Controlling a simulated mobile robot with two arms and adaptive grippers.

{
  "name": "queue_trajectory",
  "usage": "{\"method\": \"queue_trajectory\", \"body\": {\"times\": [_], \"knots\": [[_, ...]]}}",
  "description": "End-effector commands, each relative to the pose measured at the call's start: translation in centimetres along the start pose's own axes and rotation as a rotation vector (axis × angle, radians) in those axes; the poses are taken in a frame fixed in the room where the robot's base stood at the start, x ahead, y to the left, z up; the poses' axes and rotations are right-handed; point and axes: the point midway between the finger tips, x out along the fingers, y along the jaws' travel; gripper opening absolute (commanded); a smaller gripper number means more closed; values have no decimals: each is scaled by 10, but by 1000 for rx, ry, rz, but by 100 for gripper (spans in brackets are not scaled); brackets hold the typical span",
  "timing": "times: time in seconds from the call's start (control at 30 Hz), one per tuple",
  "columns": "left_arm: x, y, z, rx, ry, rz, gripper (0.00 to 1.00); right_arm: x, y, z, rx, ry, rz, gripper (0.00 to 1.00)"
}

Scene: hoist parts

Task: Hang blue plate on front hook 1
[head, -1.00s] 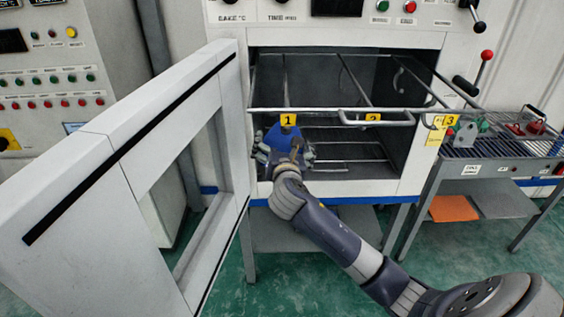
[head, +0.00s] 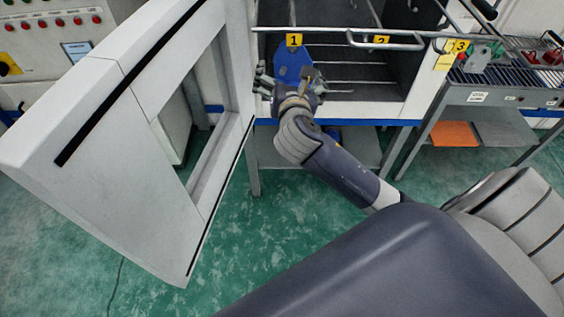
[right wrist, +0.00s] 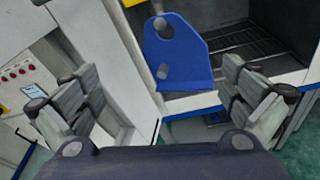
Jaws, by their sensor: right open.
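The blue plate (head: 293,63) hangs upright just below the yellow label 1 (head: 294,40) at the front rail of the oven rack. In the right wrist view the blue plate (right wrist: 182,62) shows flat-on, with a grey round peg near its top and another lower on its face. The hook itself is hard to make out behind the label. My right gripper (head: 291,88) is just in front of the plate's lower part. In the right wrist view its fingers (right wrist: 160,95) are spread wide, empty, with the plate ahead between them. My left gripper is not in view.
The open white oven door (head: 135,120) stands close left of my right gripper. Labels 2 (head: 381,41) and 3 (head: 460,46) mark the rail to the right. A grey side table (head: 490,95) stands at right. Green floor (head: 240,240) is clear below.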

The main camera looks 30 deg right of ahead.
Motion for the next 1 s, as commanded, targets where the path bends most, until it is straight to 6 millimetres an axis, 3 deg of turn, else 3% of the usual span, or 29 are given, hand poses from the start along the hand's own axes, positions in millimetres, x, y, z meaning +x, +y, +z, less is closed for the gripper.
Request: {"method": "queue_trajectory", "body": {"times": [0.1, 0.2, 1.0], "knots": [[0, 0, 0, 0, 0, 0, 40, -25, 1, -4, 0, -35, 2, 100], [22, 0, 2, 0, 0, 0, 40, -28, -8, -31, -20, -43, 15, 100], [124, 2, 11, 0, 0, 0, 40, -93, -30, -174, -180, -87, 247, 100]]}}
